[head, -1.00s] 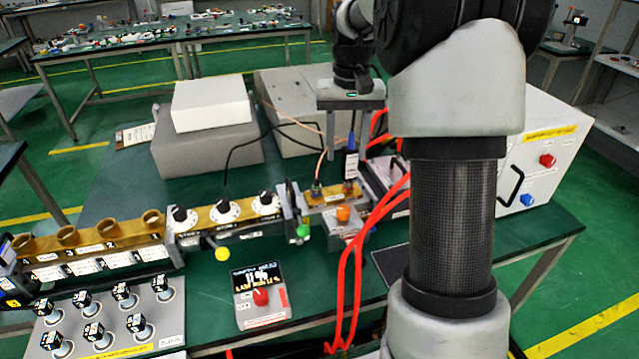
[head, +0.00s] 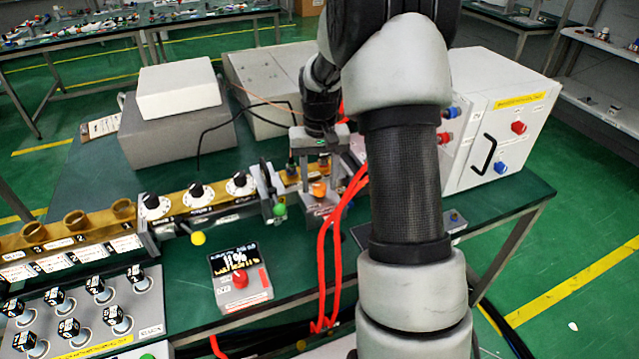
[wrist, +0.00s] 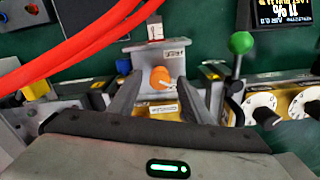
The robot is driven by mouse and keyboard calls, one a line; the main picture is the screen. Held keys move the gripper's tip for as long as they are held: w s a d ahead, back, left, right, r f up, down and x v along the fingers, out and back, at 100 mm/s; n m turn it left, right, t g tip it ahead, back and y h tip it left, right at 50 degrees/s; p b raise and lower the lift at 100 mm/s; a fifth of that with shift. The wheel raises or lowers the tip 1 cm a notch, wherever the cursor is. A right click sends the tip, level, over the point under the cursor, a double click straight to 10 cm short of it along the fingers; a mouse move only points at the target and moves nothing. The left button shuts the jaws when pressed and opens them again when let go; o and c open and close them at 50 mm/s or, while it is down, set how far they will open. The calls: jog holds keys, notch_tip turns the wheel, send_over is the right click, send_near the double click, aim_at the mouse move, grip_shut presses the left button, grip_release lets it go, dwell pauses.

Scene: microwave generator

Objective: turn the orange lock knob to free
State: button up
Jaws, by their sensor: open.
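The orange lock knob (head: 319,188) sits on a small grey block at the right end of the brass waveguide row. In the wrist view the knob (wrist: 160,77) has a pale pointer mark aimed to the lower right, with small labels above and below it. My gripper (head: 314,186) is above the block in the head view. In the wrist view my gripper (wrist: 165,85) is open, one finger on each side of the knob. The fingers look apart from the knob; I cannot tell whether their tips are level with it.
A green-ball lever (wrist: 241,43) stands close to one finger, with white dials (wrist: 262,105) beyond it. Red hoses (head: 330,240) hang beside the block. A display box with a red knob (head: 240,279) stands in front.

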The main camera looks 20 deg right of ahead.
jog(key=shift+f, duration=0.3)
jog(key=c, duration=1)
jog(key=shift+c, duration=0.2)
jog(key=n+p, duration=0.2)
jog(key=n, duration=0.4)
jog(key=shift+r, duration=0.15)
jog(key=n+p, duration=0.1)
jog(key=n, duration=0.4)
jog(key=shift+n+p, duration=0.4)
